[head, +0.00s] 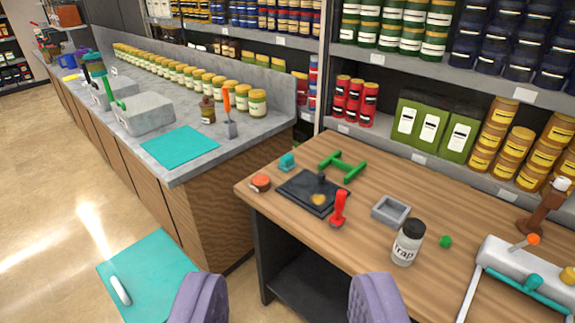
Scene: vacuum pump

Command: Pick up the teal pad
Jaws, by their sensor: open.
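Several things here are teal, and I cannot tell which is the pad. A small teal block (287,161) sits at the back left of the wooden table (440,185), behind a black plate. A flat teal sheet (180,147) lies on the grey counter. A larger flat teal sheet (160,272) lies low at the floor on the left, with a white rounded piece (120,290) on it. My gripper (288,303) shows two purple fingers at the bottom edge, wide apart and empty. It is in front of the table, apart from all teal things.
The black plate (312,192), an orange-topped tin (260,183), a green frame (342,165), a red-handled tool (339,208), a grey tray (391,210) and a white jar (407,243) crowd the table. Shelves of tins stand behind. The floor (60,200) at left is mostly clear.

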